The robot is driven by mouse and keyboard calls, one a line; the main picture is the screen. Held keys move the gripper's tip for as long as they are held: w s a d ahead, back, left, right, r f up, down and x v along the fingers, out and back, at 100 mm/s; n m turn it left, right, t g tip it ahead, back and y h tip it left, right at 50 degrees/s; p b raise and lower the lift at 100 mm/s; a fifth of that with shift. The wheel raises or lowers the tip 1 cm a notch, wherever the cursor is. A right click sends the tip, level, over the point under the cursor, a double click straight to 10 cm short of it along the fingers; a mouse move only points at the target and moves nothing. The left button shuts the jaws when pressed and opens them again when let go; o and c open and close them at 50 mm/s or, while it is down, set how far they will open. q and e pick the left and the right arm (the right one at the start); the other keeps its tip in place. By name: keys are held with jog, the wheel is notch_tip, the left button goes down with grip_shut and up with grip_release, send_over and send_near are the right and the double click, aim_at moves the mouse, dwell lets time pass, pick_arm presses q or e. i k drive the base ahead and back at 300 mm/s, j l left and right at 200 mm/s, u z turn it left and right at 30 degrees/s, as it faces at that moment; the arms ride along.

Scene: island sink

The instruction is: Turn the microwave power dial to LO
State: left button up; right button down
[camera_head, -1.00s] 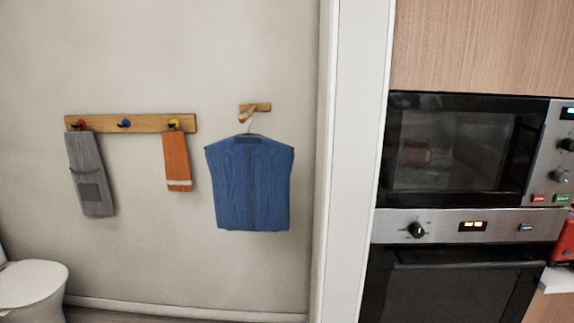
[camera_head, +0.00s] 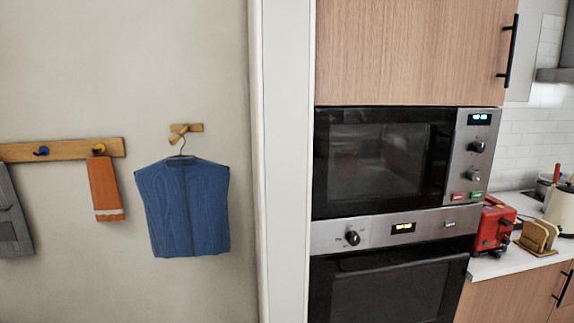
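The microwave (camera_head: 385,160) is built into the wood cabinet at the right of the head view, with its door shut. Its control panel on the right side has a lit display (camera_head: 481,119), an upper black dial (camera_head: 477,146) and a lower dial (camera_head: 473,175). A red button (camera_head: 458,196) and a green button (camera_head: 477,195) sit below them. The dial markings are too small to read, so I cannot tell which dial sets power. Neither of my grippers is in view.
An oven (camera_head: 385,290) with its own knob (camera_head: 352,238) is below the microwave. A red toaster (camera_head: 493,226) and a wooden rack (camera_head: 538,236) stand on the counter at right. A blue vest (camera_head: 185,210) and an orange towel (camera_head: 104,188) hang on the left wall.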

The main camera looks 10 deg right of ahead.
aim_at(472, 176)
jog(key=z, duration=1.5)
